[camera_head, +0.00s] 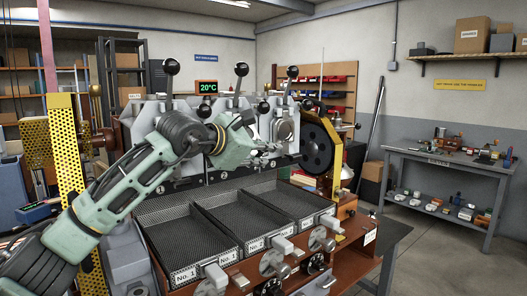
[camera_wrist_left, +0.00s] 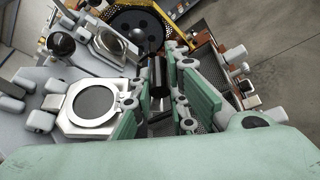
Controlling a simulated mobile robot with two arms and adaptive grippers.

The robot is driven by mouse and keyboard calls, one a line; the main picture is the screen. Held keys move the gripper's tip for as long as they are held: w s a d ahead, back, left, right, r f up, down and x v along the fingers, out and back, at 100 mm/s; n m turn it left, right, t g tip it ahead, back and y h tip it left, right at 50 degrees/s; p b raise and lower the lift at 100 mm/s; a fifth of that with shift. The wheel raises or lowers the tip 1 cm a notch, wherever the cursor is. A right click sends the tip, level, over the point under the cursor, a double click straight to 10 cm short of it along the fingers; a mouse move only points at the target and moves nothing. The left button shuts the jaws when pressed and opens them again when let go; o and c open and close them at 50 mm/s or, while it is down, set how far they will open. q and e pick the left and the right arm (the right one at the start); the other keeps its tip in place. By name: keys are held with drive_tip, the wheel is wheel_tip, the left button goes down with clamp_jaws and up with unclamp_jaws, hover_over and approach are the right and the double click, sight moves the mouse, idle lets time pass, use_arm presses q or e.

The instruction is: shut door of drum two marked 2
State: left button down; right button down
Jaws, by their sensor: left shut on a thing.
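The roaster (camera_head: 160,115) has several drum fronts in a row, with a lever above each. My left gripper (camera_head: 274,153) is in front of the middle and right drums and hides much of the middle one. In the left wrist view the gripper (camera_wrist_left: 160,97) is shut on a black cylindrical handle (camera_wrist_left: 157,74). Beside it is a pale metal door with a round dark window (camera_wrist_left: 95,102), apparently drum two's. I cannot tell how far this door stands from its drum. A similar door (camera_wrist_left: 114,43) lies beyond it. My right gripper is not in view.
Black mesh trays (camera_head: 190,237) with number labels lie below the drums. Knobs and valves (camera_head: 272,263) line the front edge. A yellow perforated guard (camera_head: 65,150) stands left, and a black wheel (camera_head: 316,147) right. A grey workbench (camera_head: 440,165) stands across open floor.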

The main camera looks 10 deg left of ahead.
use_arm(q)
drive_tip(key=shift+w+a+f, duration=0.15)
drive_tip(key=shift+a+f, duration=0.05)
drive_tip(key=shift+f, duration=0.3)
drive_tip(key=c, duration=2)
unclamp_jaws()
drive_tip(key=shift+c, duration=0.2)
drive_tip(key=shift+o, duration=1.4)
drive_tip(key=shift+w+a, duration=0.1)
drive_tip(key=shift+a, duration=0.1)
drive_tip(key=shift+d+r, duration=0.1)
drive_tip(key=shift+r, duration=0.05)
drive_tip(key=v, duration=1.2)
